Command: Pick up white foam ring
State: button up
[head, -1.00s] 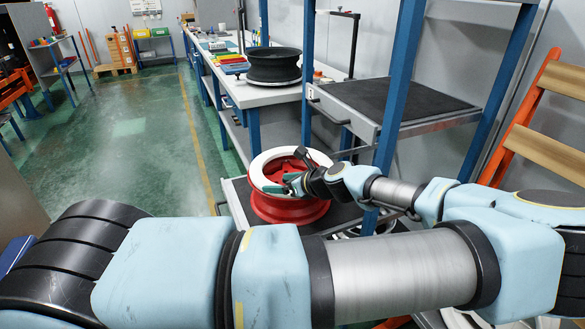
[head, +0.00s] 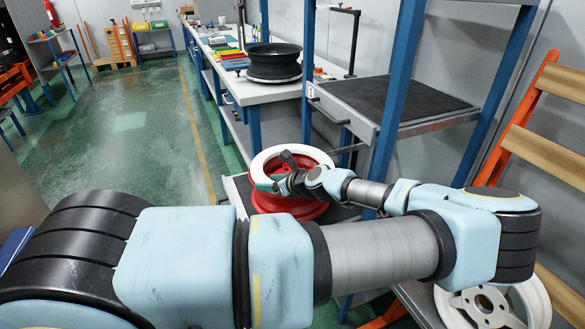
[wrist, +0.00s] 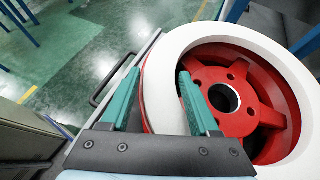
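The white foam ring (head: 262,163) lies on top of a red spoked wheel (head: 270,203) on a low drawer shelf. In the wrist view the white foam ring (wrist: 167,95) fills the right half, with the red wheel (wrist: 205,75) inside it. My gripper (wrist: 160,74) is open, with its teal fingers on either side of the ring's near-left band. The left finger is outside the rim and the right finger is inside the opening. A narrow gap shows by the left finger. In the head view my gripper (head: 266,184) is at the ring's left side.
A black wheel rim (head: 273,63) stands on the long workbench behind. A blue-post rack (head: 385,130) with a dark tray (head: 400,100) rises right of the ring, close to my arm. A white wheel (head: 492,305) is at lower right. The green floor at left is clear.

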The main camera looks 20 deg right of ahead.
grip_shut()
dwell(0.4)
